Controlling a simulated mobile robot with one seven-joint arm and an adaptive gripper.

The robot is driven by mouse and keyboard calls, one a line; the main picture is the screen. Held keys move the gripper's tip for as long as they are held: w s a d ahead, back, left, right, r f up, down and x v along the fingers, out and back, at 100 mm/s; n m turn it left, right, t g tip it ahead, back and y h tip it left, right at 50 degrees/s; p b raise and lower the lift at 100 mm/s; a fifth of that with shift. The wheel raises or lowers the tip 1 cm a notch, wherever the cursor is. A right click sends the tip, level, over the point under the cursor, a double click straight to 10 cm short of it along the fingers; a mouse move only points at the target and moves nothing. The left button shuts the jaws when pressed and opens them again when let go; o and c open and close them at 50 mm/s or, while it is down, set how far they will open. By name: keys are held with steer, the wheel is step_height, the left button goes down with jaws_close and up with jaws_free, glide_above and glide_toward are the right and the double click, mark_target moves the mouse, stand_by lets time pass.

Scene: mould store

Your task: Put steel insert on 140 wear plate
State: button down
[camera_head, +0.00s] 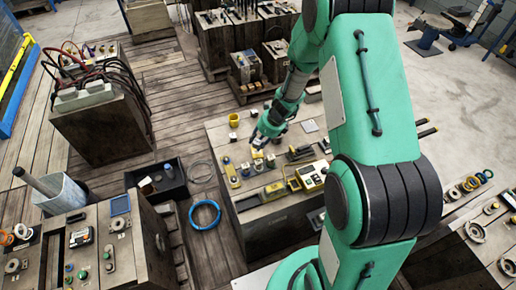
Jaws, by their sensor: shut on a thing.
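My gripper (261,143) reaches down over the middle bench (284,207), near its left part. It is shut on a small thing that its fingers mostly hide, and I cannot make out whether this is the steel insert. A pale and yellow piece (257,154) shows just under the fingertips. I cannot tell whether it touches them. A flat grey plate (308,126) lies on the bench to the right of the gripper. No 140 marking can be read at this size, so I cannot tell which piece is the wear plate.
Small yellow and dark parts crowd the bench around the gripper, with a yellow device (312,175) at right and a yellow cup (234,120) at left. A blue hose ring (205,214) and black bin (157,185) stand left. Wooden blocks (228,40) stand behind.

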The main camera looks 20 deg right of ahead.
mark_target(258, 146)
steer(key=shift+f+b, duration=0.7)
steer(key=shift+f, duration=1.1)
steer(key=shift+f, duration=0.1)
steer(key=c, duration=1.3)
jaws_free()
steer(key=shift+o, duration=0.2)
steer(key=p+v, duration=0.4)
steer(key=v, duration=0.8)
steer(key=shift+a+r, duration=0.1)
steer(key=shift+r, duration=0.1)
